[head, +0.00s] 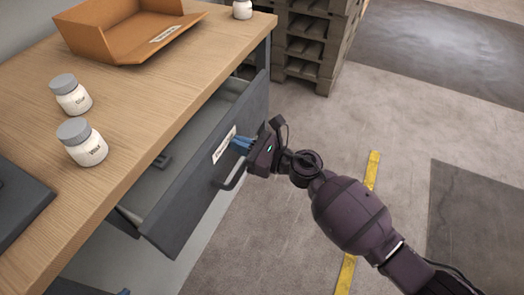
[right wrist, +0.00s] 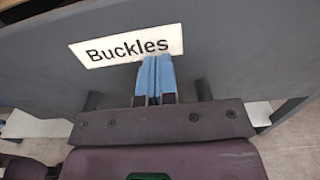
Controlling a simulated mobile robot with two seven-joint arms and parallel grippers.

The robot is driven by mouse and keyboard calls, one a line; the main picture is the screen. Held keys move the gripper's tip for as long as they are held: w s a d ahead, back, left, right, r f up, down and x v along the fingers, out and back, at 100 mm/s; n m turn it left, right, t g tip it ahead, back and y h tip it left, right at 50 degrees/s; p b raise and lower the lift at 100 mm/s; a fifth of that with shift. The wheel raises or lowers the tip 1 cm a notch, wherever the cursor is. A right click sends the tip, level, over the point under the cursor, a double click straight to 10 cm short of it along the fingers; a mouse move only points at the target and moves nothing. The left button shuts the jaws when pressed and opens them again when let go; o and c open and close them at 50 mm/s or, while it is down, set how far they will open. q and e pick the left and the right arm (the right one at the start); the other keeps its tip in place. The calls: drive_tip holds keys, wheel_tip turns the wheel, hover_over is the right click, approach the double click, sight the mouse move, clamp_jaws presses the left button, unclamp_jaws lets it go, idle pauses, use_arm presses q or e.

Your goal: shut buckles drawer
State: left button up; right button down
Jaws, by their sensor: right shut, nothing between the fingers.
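The buckles drawer (head: 190,193) is a dark grey drawer under the wooden workbench. It stands pulled out, with its inside showing and a dark item (head: 162,160) in it. Its front carries a white label, which reads "Buckles" in the right wrist view (right wrist: 127,46), and a dark bar handle (head: 232,174). My right gripper (head: 238,143) is shut and empty. Its blue fingertips (right wrist: 155,62) are at the drawer front by the label's lower edge, above the handle; whether they touch it I cannot tell.
The wooden bench top (head: 130,100) holds an orange-brown open tray (head: 105,35), white jars with grey lids (head: 85,145) and a dark flat item (head: 15,200). Stacked pallets (head: 310,45) stand beyond the bench. The floor to the right is open, with a yellow line (head: 372,170).

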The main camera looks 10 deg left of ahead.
drive_tip(key=b+x, duration=0.1)
drive_tip(key=x, duration=0.7)
drive_tip(key=shift+a+f, duration=0.15)
drive_tip(key=shift+a, duration=0.2)
drive_tip(key=shift+w+a, duration=0.1)
drive_tip(key=shift+a, duration=0.1)
use_arm(q)
drive_tip(key=shift+w+d+t, duration=0.1)
drive_tip(key=shift+w+t, duration=0.05)
drive_tip(key=shift+t, duration=0.15)
use_arm(e)
drive_tip(key=shift+r, duration=0.25)
drive_tip(key=shift+w+r, duration=0.1)
drive_tip(key=shift+r, duration=0.05)
drive_tip(key=shift+d, duration=0.25)
drive_tip(key=v, duration=0.5)
drive_tip(key=shift+d, duration=0.1)
use_arm(q)
drive_tip(key=shift+s+d+p, duration=0.25)
drive_tip(key=shift+s, duration=0.3)
drive_tip(key=shift+s+d+p, duration=0.2)
drive_tip(key=shift+s+p, duration=0.05)
drive_tip(key=shift+s, duration=0.25)
use_arm(e)
approach(227, 139)
drive_tip(key=shift+w+a+f, duration=1)
drive_tip(key=shift+w+f, duration=0.1)
drive_tip(key=shift+f, duration=0.2)
